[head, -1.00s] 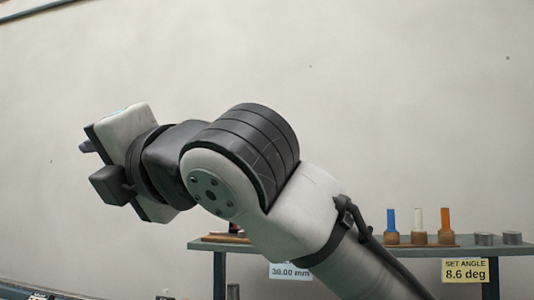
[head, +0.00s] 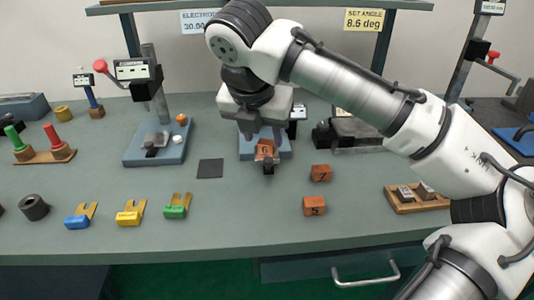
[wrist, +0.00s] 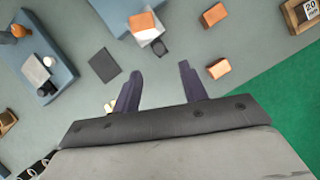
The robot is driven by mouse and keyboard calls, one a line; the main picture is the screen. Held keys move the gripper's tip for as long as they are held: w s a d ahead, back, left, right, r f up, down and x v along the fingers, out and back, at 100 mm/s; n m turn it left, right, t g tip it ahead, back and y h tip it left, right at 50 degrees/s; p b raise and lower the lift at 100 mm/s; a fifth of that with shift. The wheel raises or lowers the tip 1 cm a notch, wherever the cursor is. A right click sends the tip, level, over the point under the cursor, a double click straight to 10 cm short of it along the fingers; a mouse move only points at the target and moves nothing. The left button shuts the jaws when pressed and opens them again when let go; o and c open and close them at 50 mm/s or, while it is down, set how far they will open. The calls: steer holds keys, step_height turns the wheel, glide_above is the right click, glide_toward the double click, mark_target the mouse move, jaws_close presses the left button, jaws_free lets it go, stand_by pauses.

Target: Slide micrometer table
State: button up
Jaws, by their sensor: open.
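A blue-based fixture (head: 246,146) stands mid-bench, with an orange block (head: 265,147) marked 6 on it and a dark knob (head: 268,168) at its front. It may be the micrometer table; no label confirms this. In the wrist view, the blue base (wrist: 116,14), orange block (wrist: 142,21) and dark knob (wrist: 159,48) show beyond my fingertips. My gripper (head: 262,132) hangs over this fixture, pointing down, and hides part of it. In the wrist view my gripper (wrist: 160,70) is open, with nothing between its fingers.
Two loose orange blocks, one (head: 321,173) and another (head: 314,206), lie to the right. A dark square pad (head: 210,168) and a blue-based gauge stand (head: 135,155) are to the left. Coloured clips, including a green one (head: 176,207), lie in front. A wooden tray (head: 415,205) is right.

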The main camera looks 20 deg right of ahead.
mark_target(268, 160)
steer(key=x, duration=0.8)
steer(key=shift+w+f, duration=0.15)
jaws_close()
